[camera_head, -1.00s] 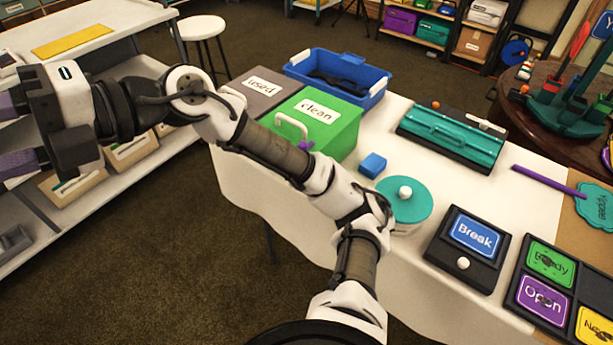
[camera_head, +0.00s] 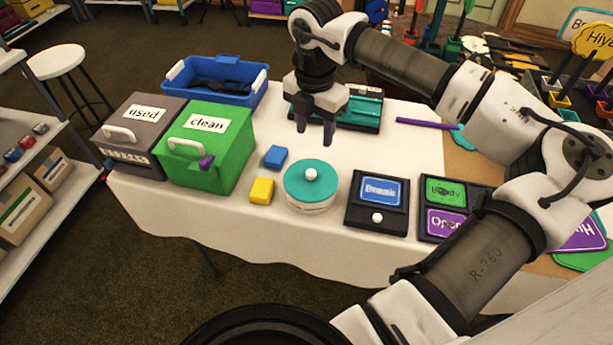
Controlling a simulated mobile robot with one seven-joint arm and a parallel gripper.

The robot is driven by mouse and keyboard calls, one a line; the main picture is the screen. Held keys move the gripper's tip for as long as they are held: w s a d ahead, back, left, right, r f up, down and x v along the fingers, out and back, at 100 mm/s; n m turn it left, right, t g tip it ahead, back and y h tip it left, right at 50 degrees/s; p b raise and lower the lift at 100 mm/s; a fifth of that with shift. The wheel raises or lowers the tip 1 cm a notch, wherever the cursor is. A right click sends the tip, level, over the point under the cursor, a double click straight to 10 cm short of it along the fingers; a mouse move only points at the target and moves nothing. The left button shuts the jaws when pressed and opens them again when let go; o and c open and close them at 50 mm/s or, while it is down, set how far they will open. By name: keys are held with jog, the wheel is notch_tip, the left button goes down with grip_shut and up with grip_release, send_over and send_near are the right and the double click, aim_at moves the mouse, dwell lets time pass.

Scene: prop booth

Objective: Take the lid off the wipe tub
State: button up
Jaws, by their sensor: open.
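The wipe tub (camera_head: 312,208) is a low round white tub standing near the front edge of the white table. Its teal lid (camera_head: 296,186) sits on top, with a white round knob (camera_head: 310,174) in the middle. My gripper (camera_head: 316,136) points down above the table, behind and above the tub in the picture. It is open, with nothing seen between its two dark fingers. The fingers are apart from the knob. Nothing hides the lid.
Blue (camera_head: 275,157) and yellow (camera_head: 261,191) blocks lie just left of the tub. The green "clean" box (camera_head: 232,157) and grey "used" box (camera_head: 128,152) stand further left. The "Break" panel (camera_head: 379,203) is at the right. A teal case (camera_head: 365,108) lies behind my gripper.

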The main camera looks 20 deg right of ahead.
jog(key=p, duration=0.2)
send_over(311, 172)
jog(key=f, duration=0.7)
jog(key=shift+s+f, duration=0.2)
jog(key=shift+f, duration=0.15)
jog(key=shift+w+f+p, duration=0.2)
jog(key=shift+f+p, duration=0.7)
jog(key=shift+f, duration=1.75)
grip_shut()
jog(key=shift+r, duration=0.15)
